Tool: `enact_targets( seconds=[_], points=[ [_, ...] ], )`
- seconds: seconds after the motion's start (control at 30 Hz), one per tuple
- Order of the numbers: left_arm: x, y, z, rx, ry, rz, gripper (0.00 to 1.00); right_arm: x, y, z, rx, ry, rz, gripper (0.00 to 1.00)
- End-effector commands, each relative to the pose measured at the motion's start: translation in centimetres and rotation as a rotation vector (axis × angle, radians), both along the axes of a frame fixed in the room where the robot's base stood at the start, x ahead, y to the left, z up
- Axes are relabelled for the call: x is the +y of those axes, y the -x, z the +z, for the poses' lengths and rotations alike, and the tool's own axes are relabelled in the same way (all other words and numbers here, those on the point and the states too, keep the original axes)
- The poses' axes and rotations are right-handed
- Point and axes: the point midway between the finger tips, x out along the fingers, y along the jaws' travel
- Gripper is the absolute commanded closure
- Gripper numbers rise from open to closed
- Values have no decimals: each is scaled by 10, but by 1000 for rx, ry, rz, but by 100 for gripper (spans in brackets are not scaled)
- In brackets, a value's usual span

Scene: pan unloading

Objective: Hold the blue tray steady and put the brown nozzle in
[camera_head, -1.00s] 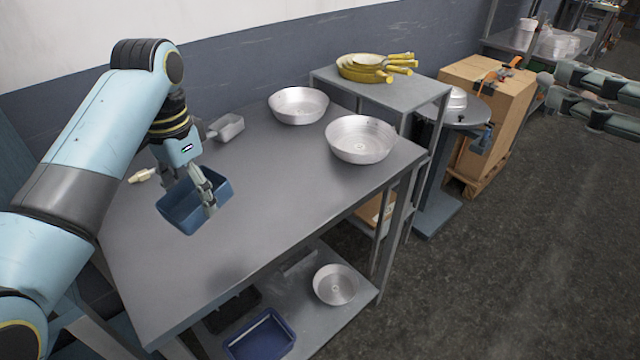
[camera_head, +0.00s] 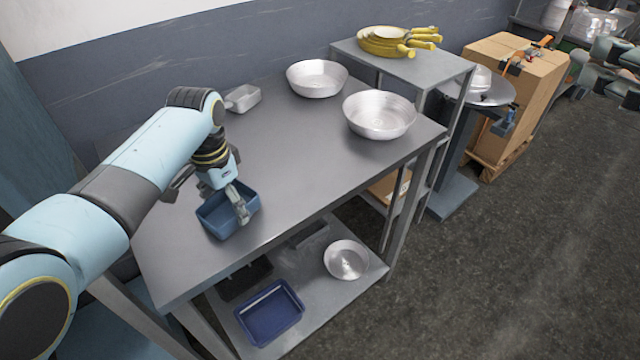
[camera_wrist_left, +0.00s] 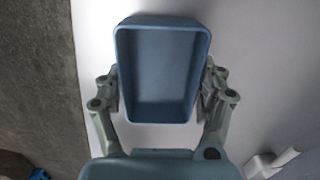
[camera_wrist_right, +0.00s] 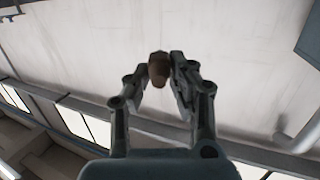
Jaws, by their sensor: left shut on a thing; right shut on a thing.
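My left gripper (camera_head: 226,204) is shut on the blue tray (camera_head: 214,219), with a finger at each side wall. In the left wrist view the tray (camera_wrist_left: 160,116) looks empty, and the left gripper's fingers (camera_wrist_left: 160,92) flank it. The tray is over the near left part of the grey table; whether it touches the top I cannot tell. My right gripper (camera_wrist_right: 160,76) is shut on the brown nozzle (camera_wrist_right: 157,66), held between its fingertips in the right wrist view. In the head view the right gripper (camera_head: 607,62) is at the right edge, far from the tray, and the nozzle cannot be made out.
The grey table (camera_head: 285,150) carries a metal scoop (camera_head: 243,98) and two metal pans (camera_head: 317,78) (camera_head: 380,115). Below are another blue tray (camera_head: 270,312) and a pan (camera_head: 346,260). The table's middle is clear.

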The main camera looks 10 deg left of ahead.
Motion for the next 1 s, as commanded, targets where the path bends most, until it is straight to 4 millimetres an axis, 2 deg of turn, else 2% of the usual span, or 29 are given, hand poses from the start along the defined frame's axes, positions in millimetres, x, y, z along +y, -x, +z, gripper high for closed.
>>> enact_targets(
  seconds=[0.07, 0.1, 0.33, 0.37, 0.57, 0.87, 1.0],
  points=[
    [0, 5, -5, 12, -1, 0, 68, 0, 0, 0, 0, 0, 0, 100],
    [0, 5, -5, 13, 0, 0, 30, 0, 0, 0, 0, 0, 0, 100],
    [0, 4, -4, 11, -1, 0, 60, 0, 0, 0, 0, 0, 0, 100],
    [0, 4, -3, 11, -1, 0, 28, 0, 0, 0, 0, 0, 0, 100],
    [0, 3, -3, 8, -1, 0, 2, 0, 0, 0, 0, 0, 0, 100],
    [0, 3, -1, 8, -1, 0, 0, 0, 0, 0, 0, 0, 0, 100],
    [1, 2, 11, 4, -1, 0, 0, 0, 0, 0, 0, 0, 0, 100]
  ],
)
